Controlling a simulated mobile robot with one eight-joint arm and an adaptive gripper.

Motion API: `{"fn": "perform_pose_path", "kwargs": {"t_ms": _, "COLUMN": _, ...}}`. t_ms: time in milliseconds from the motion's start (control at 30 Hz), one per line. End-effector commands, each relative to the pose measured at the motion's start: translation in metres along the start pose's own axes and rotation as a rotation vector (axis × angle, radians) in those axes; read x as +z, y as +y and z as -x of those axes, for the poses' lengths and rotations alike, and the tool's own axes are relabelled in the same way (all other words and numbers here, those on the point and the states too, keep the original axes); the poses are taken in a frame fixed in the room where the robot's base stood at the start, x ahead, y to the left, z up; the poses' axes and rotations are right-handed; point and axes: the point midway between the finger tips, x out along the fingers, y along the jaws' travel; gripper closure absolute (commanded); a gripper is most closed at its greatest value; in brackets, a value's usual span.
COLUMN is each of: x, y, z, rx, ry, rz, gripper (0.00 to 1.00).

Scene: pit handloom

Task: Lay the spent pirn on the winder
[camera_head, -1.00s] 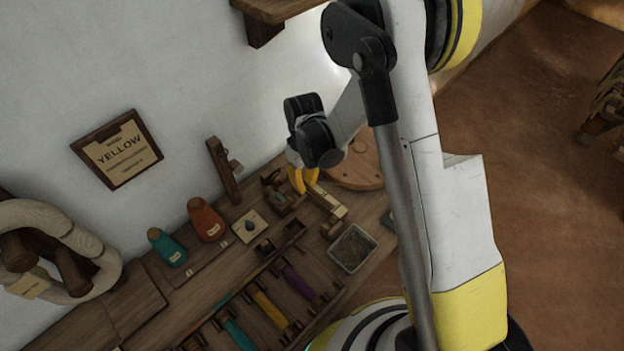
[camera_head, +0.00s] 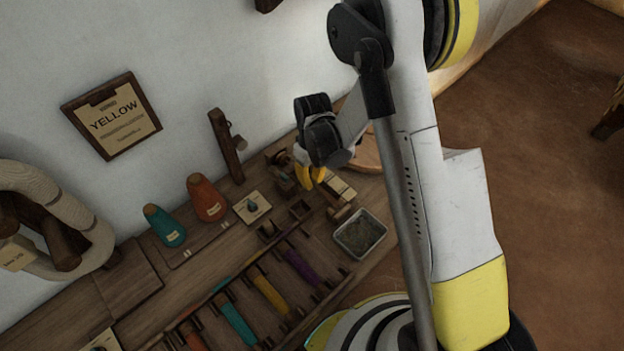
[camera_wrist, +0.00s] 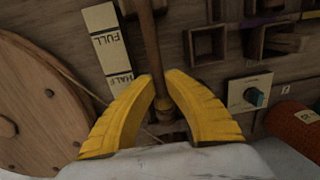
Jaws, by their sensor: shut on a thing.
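The spent pirn (camera_wrist: 154,52) is a bare brown wooden rod in the wrist view. It runs from between the two yellow fingertips toward the top edge, over the bench. My gripper (camera_wrist: 164,104) is shut on its thicker end; it also shows in the head view (camera_head: 311,180), low over the back of the bench. A dark wooden fitting, seemingly part of the winder (camera_head: 281,168), stands just left of the fingers in the head view. A round wooden wheel (camera_wrist: 35,105) lies left of the gripper in the wrist view. Whether the pirn touches the winder cannot be told.
A FULL/HALF gauge (camera_wrist: 106,45) lies beside the pirn. Small wooden boxes (camera_wrist: 206,45), a card with a teal knob (camera_wrist: 249,95) and an orange cone (camera_head: 206,198) are near. A grey tray (camera_head: 360,251) and a rack of coloured pirns (camera_head: 268,293) lie in front.

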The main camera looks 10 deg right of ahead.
Motion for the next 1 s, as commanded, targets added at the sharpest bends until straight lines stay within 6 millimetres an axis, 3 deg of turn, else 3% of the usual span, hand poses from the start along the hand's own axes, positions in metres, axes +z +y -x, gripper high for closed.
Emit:
{"fn": "perform_pose_path", "kwargs": {"t_ms": 367, "x": 0.0001, "y": -0.0001, "z": 0.0006, "rx": 0.0, "ry": 0.0, "rz": 0.0, "gripper": 1.0}}
{"fn": "perform_pose_path", "kwargs": {"t_ms": 400, "x": 0.0001, "y": -0.0001, "z": 0.0006, "rx": 0.0, "ry": 0.0, "rz": 0.0, "gripper": 0.74}}
{"fn": "perform_pose_path", "kwargs": {"t_ms": 433, "x": 0.0, "y": -0.0001, "z": 0.0006, "rx": 0.0, "ry": 0.0, "rz": 0.0, "gripper": 0.65}}
{"fn": "perform_pose_path", "kwargs": {"t_ms": 667, "x": 0.0001, "y": 0.0, "z": 0.0005, "rx": 0.0, "ry": 0.0, "rz": 0.0, "gripper": 0.63}}
{"fn": "perform_pose_path", "kwargs": {"t_ms": 700, "x": 0.0001, "y": 0.0, "z": 0.0005, "rx": 0.0, "ry": 0.0, "rz": 0.0, "gripper": 0.49}}
{"fn": "perform_pose_path", "kwargs": {"t_ms": 733, "x": 0.0001, "y": 0.0, "z": 0.0005, "rx": 0.0, "ry": 0.0, "rz": 0.0, "gripper": 0.47}}
{"fn": "perform_pose_path", "kwargs": {"t_ms": 1000, "x": 0.0001, "y": -0.0001, "z": 0.0008, "rx": 0.0, "ry": 0.0, "rz": 0.0, "gripper": 0.47}}
